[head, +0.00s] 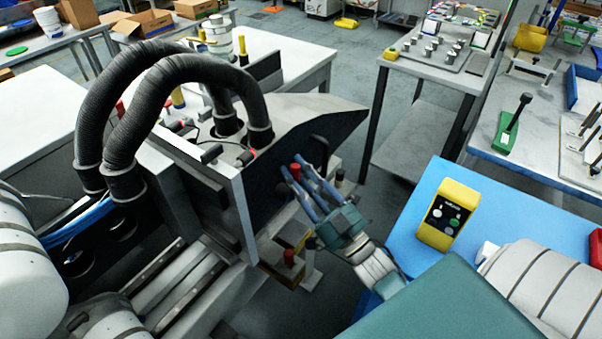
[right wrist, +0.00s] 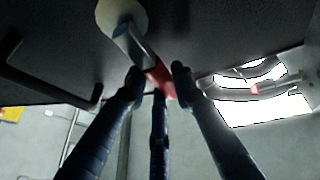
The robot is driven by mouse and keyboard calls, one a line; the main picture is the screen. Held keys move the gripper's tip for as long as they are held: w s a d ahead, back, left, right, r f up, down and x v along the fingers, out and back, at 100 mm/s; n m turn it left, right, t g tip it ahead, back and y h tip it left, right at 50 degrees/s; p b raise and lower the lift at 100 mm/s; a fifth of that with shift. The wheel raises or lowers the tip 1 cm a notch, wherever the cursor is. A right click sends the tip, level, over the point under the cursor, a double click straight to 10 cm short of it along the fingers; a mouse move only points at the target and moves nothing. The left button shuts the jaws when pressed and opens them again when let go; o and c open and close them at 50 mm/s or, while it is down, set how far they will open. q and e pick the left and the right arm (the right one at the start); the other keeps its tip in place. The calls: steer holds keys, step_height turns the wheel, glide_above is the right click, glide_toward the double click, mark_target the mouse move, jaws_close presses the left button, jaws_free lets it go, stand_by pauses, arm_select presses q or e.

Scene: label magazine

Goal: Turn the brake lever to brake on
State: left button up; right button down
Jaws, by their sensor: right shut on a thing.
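The brake lever shows in the right wrist view as a short metal bar with a red end (right wrist: 160,80), running from a pale round hub (right wrist: 121,18) on a dark panel. In the head view, a red tip (head: 295,171) shows between the fingers of my right gripper (head: 292,178), beside the machine's dark side face. My right gripper (right wrist: 158,82) is shut on the lever's red end, with fingers on both sides of it. The fingers partly hide the grip. I cannot read any brake marking. My left gripper is not in view.
The machine (head: 320,110) with two black hoses (head: 150,75) stands left of my right gripper. A second red knob (head: 289,257) sits on a yellow block below. A yellow button box (head: 448,214) is on the blue surface at right. A dark bent handle (right wrist: 50,85) is on the panel.

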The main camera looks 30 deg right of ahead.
steer(key=shift+s+a+n+y, duration=0.15)
steer(key=shift+a+n+y, duration=0.25)
steer(key=shift+n, duration=0.5)
steer(key=c, duration=1.4)
jaws_free()
steer(key=shift+s, duration=0.15)
steer(key=v, duration=1.1)
steer(key=shift+s+d, duration=0.15)
steer(key=shift+s, duration=0.2)
steer(key=shift+f, duration=0.2)
